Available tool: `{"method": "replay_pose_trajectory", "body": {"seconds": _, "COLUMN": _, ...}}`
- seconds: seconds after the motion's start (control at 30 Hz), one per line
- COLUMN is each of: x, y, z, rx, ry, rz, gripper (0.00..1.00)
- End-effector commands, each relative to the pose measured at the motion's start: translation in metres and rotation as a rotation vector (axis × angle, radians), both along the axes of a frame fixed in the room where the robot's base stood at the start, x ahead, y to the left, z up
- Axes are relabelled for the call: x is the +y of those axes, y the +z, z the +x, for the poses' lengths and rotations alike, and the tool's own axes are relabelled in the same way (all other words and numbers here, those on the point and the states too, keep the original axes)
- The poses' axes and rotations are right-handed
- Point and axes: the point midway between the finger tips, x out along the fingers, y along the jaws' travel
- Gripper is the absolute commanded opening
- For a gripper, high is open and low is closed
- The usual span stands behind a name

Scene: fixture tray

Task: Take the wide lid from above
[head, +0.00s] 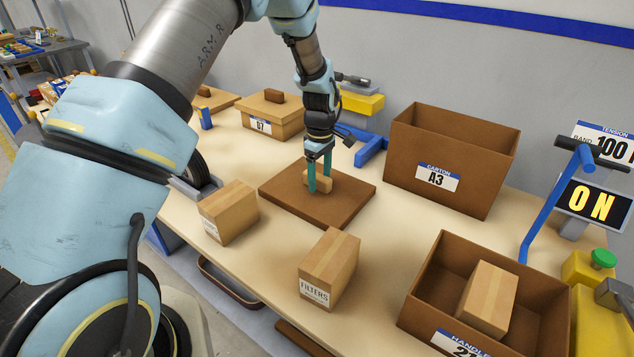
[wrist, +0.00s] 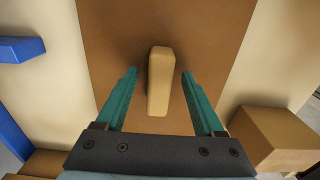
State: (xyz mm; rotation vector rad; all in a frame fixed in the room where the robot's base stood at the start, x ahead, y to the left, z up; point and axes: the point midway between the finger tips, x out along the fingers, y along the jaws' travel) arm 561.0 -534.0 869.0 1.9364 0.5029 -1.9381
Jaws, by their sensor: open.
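The wide lid (head: 285,195) is a flat brown board lying on the table in the middle of the head view. A pale block-shaped handle (head: 325,186) stands on its top. In the wrist view the lid (wrist: 215,45) fills the middle, with the handle (wrist: 160,85) upright in the picture between the fingers. My gripper (head: 320,184) points down over the lid, its teal fingers open on either side of the handle. In the wrist view my gripper (wrist: 159,72) shows a gap between each finger and the handle. Whether the fingertips touch the lid I cannot tell.
A small carton (head: 228,212) stands left of the lid and a FILTERS carton (head: 330,268) in front. The open A3 carton (head: 455,150) is at the back right. Another open carton (head: 420,300) holds a box (head: 488,298). A lidded G7 box (head: 270,120) stands behind.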

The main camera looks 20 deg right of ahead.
Motion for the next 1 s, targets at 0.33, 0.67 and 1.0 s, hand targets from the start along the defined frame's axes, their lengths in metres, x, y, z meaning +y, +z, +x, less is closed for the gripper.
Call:
{"method": "replay_pose_trajectory", "body": {"seconds": 0.33, "x": 0.0001, "y": -0.0079, "z": 0.0003, "rx": 0.000, "ry": 0.000, "rz": -0.001, "gripper": 0.68}}
{"method": "replay_pose_trajectory", "body": {"seconds": 0.67, "x": 0.0001, "y": -0.0076, "z": 0.0003, "rx": 0.000, "ry": 0.000, "rz": -0.001, "gripper": 0.31}}
{"method": "replay_pose_trajectory", "body": {"seconds": 1.0, "x": 0.0001, "y": -0.0075, "z": 0.0003, "rx": 0.000, "ry": 0.000, "rz": -0.001, "gripper": 0.00}}
